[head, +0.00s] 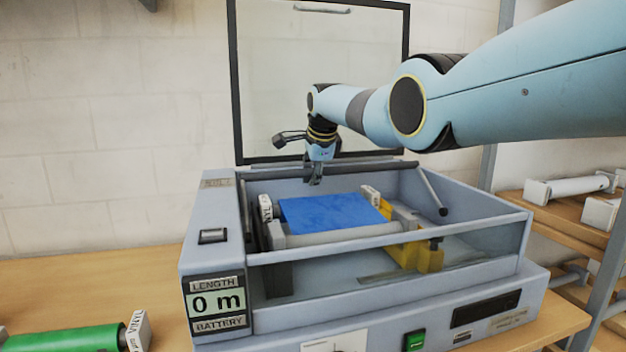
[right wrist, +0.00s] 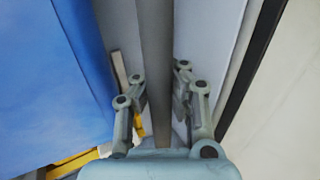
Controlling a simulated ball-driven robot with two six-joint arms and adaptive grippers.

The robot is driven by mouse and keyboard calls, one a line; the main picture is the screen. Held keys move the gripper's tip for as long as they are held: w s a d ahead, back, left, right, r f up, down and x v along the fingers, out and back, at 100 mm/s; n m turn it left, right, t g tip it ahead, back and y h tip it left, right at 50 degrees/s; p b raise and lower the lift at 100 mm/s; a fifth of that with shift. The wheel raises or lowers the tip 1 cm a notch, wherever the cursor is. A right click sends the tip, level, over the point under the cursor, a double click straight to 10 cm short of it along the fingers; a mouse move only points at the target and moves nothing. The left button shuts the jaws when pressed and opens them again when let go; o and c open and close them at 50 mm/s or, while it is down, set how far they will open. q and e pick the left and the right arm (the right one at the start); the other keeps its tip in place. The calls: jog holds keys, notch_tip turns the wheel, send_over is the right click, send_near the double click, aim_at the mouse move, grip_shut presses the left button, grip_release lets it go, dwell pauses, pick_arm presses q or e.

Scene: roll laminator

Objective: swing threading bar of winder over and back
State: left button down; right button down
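The winder (head: 215,250) is a grey box with clear walls. Its threading bar (head: 375,166) is a dark rod along the back of the box, with an end arm (head: 431,191) slanting down at the right. My right gripper (head: 316,177) reaches down to the bar from above, near its middle. In the right wrist view the bar (right wrist: 156,50) runs between the two fingers (right wrist: 159,85), which lie close on either side and look shut on it. A blue sheet (head: 330,212) lies in front of the bar over a roller. My left gripper is out of view.
The black-framed lid (head: 235,90) stands open behind the bar. Yellow brackets (head: 430,256) sit inside at the right. A green roll (head: 65,340) lies on the wooden table at the front left. A shelf with white rolls (head: 575,187) stands at the right.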

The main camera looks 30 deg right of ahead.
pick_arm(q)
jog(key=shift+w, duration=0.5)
pick_arm(e)
jog(key=shift+w, duration=0.35)
dwell(0.9)
jog(key=c, duration=1.3)
grip_release()
jog(key=shift+f+g, duration=0.15)
jog(key=shift+g, duration=0.15)
jog(key=shift+o, duration=0.7)
jog(key=shift+s, duration=0.1)
jog(key=v, duration=1.1)
jog(key=shift+s+r, duration=0.25)
jog(key=shift+r, duration=0.1)
